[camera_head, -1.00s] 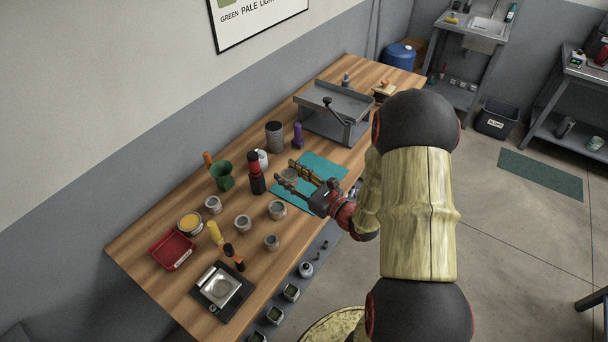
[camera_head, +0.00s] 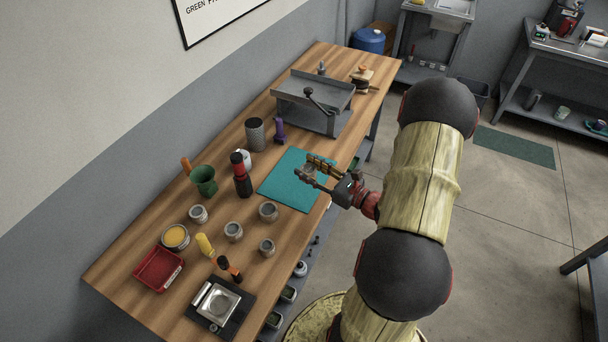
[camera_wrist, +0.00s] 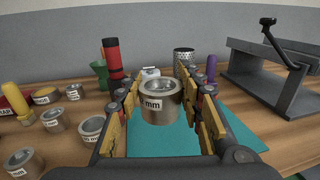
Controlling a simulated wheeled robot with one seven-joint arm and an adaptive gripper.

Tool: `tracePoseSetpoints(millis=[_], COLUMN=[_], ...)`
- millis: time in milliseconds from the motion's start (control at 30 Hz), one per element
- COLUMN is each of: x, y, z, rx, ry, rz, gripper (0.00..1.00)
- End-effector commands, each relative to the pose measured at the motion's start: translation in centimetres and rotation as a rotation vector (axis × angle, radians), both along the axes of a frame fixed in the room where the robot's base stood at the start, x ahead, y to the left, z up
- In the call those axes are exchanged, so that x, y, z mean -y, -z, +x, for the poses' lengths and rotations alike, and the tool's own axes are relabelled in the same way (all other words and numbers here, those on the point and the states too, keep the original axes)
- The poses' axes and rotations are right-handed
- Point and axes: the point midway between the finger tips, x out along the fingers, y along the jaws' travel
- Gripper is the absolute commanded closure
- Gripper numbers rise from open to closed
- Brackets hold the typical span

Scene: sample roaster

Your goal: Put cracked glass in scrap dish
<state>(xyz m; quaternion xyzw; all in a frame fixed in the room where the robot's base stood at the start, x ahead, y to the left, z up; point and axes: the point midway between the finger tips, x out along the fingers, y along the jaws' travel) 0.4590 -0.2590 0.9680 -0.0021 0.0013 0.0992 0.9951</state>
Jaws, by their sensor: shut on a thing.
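My gripper (camera_head: 314,168) is shut on a short metal-rimmed cylinder (camera_wrist: 160,102) with a white label ending in "mm". The held piece is upright between the fingers in the wrist view. In the head view it is above the right edge of the teal mat (camera_head: 280,178). I cannot make out a crack in its glass. A red dish (camera_head: 158,268) with a white label on its front, likely the scrap dish, sits at the near left end of the wooden table.
Several similar metal-rimmed pieces (camera_head: 233,231) stand between mat and dish. A yellow-topped tin (camera_head: 175,237), yellow-handled tool (camera_head: 204,244), scale (camera_head: 219,303), green cup (camera_head: 203,180) and red-black bottle (camera_head: 241,176) are nearby. A grey machine with a crank (camera_head: 312,105) stands farther back.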

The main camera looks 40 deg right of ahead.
Motion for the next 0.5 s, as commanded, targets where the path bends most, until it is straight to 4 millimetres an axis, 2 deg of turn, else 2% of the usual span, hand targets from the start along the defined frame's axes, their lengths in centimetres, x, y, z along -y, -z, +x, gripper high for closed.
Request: tracePoseSetpoints(millis=[133, 300, 500], x=[1.9, 3.3, 4.2], y=[1.9, 4.9, 6.2], z=[2.8, 4.7, 5.7], rx=[0.001, 0.000, 0.001], ry=[-0.002, -0.001, 0.001], rz=[0.000, 0.001, -0.001], gripper=[0.90, 0.90, 0.90])
